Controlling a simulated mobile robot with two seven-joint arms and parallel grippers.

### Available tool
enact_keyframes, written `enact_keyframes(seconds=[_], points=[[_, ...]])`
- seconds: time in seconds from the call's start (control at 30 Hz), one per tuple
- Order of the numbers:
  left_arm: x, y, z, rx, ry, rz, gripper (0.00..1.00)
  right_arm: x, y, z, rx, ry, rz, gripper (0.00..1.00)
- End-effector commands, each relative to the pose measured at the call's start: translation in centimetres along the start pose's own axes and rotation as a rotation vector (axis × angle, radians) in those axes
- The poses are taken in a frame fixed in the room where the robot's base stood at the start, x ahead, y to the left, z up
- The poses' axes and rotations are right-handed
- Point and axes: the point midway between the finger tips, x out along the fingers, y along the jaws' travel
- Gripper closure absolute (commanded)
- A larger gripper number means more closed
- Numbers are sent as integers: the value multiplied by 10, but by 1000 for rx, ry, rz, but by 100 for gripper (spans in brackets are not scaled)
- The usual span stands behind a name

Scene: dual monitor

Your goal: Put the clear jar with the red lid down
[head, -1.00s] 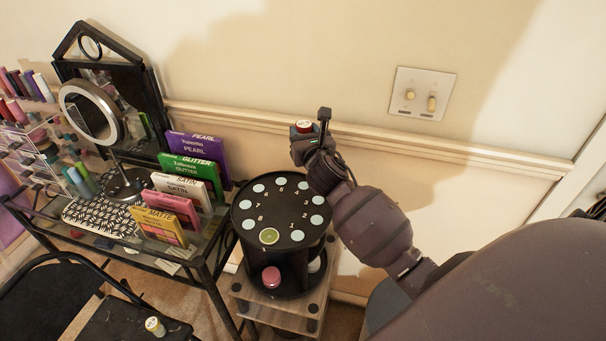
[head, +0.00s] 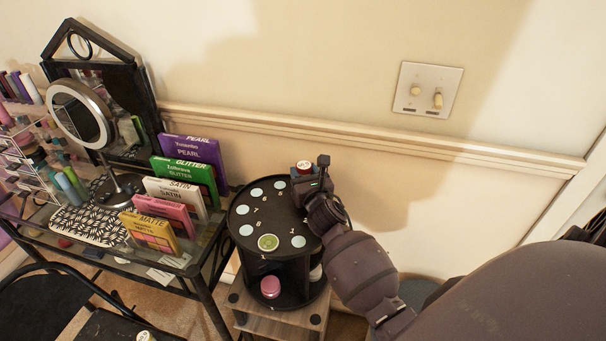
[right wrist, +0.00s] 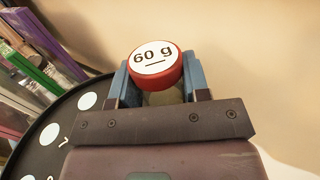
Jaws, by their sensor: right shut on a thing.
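The clear jar with the red lid (head: 304,166) is between the fingers of my right gripper (head: 306,178), over the far right part of the black round carousel top (head: 283,262). In the right wrist view the lid (right wrist: 154,64) has a white "60 g" label, and the jar body below it is mostly hidden. The blue fingers of the right gripper (right wrist: 165,88) are shut on the jar from both sides. I cannot tell whether the jar's base touches the carousel top. My left gripper is not in view.
The carousel top has numbered pale discs and a green-yellow round item (head: 268,242). A pink jar (head: 270,287) sits on its lower level. Upright palettes (head: 172,196) stand close on the left, beside a round mirror (head: 80,114). The wall is close behind.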

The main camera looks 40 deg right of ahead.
Motion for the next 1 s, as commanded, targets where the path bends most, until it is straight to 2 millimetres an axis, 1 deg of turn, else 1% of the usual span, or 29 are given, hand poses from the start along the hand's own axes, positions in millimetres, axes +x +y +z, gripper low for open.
enact_keyframes(seconds=[0.17, 0.33, 0.37, 0.5, 0.77, 0.87, 1.0], points=[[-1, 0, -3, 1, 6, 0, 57, 0, 0, 2, 0, -2, 0, 81], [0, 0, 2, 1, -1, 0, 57, 0, 0, -3, -2, -1, 0, 81], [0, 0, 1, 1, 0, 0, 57, 0, 0, -2, -1, -2, 0, 53], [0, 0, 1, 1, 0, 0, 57, 0, 0, -1, -1, -2, 0, 32], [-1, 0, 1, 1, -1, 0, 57, 0, 0, -1, 0, -2, 0, 32], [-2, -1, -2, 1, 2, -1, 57, 0, 0, 4, 1, -3, 0, 32], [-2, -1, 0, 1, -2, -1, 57, 1, -3, 2, -1, -2, 1, 32]])
